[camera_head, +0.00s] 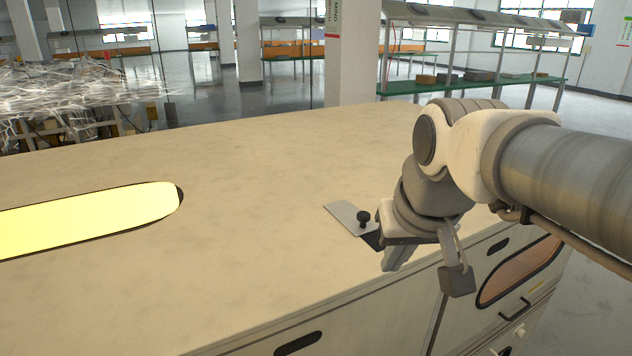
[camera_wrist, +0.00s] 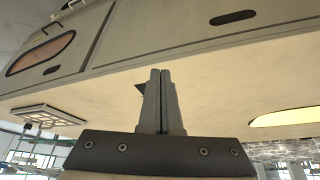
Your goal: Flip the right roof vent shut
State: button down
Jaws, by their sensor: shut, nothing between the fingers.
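A glowing yellow window (camera_head: 90,217) is set in the roof at left. In the wrist view, a square grille (camera_wrist: 45,115) sits on the roof at left. The cabinet front (camera_head: 400,315) drops away below the edge. The roof between window and flap is clear.

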jog(key=w+r+p, duration=0.2)
jog(key=w+r, duration=0.1)
jog(key=w, duration=0.7)
jog(key=w+r+g+p, duration=0.1)
jog(key=w+r+p, duration=0.2)
jog(key=w, duration=0.8)
jog(key=shift+w+d+r+m, duration=0.25)
jog(key=shift+d+r+m, duration=0.05)
jog(key=shift+r, duration=0.45)
send_over(351, 210)
jog(key=d, duration=0.2)
jog(key=f, duration=0.8)
jog(key=shift+s+a+f, duration=0.25)
jog(key=shift+s+f, duration=0.05)
jog(key=shift+f, duration=0.1)
jog(key=shift+s+f+p, duration=0.2)
jog(key=shift+f+p, duration=0.1)
jog(key=shift+f, duration=0.05)
jog(key=shift+s+a, duration=0.15)
jog(key=shift+s, duration=0.85)
jog(key=shift+s+f, duration=0.25)
jog(key=shift+s, duration=0.4)
